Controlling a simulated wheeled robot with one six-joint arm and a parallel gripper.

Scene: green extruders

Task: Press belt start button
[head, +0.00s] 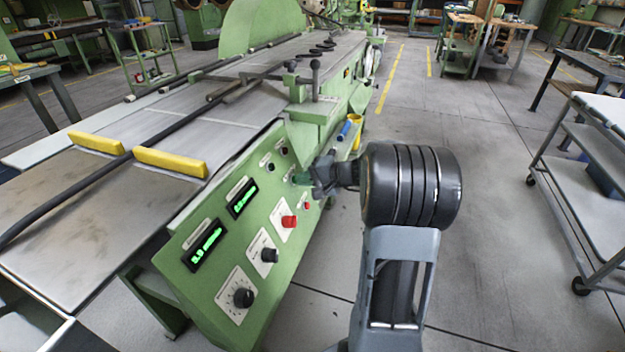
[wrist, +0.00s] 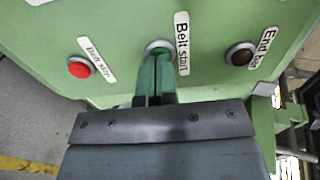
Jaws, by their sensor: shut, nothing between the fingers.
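The belt start button (wrist: 158,45) is a round button with a metal ring on the green panel in the wrist view, beside its white "Belt start" label (wrist: 182,42). My gripper (wrist: 156,58) is shut and empty. Its green fingertips lie over the lower part of the button and hide much of it. I cannot tell whether they touch it or how far it is pushed in. In the head view my gripper (head: 298,179) is at the upper right of the sloping green control panel (head: 205,285), and the button is hidden there.
A red button (wrist: 79,70) lies left of the belt start button, and a dark button (wrist: 240,55) lies right. The panel also has a red knob (head: 289,221), black knobs (head: 243,297) and green displays (head: 203,245). A grey cart (head: 600,170) stands right, with open floor between.

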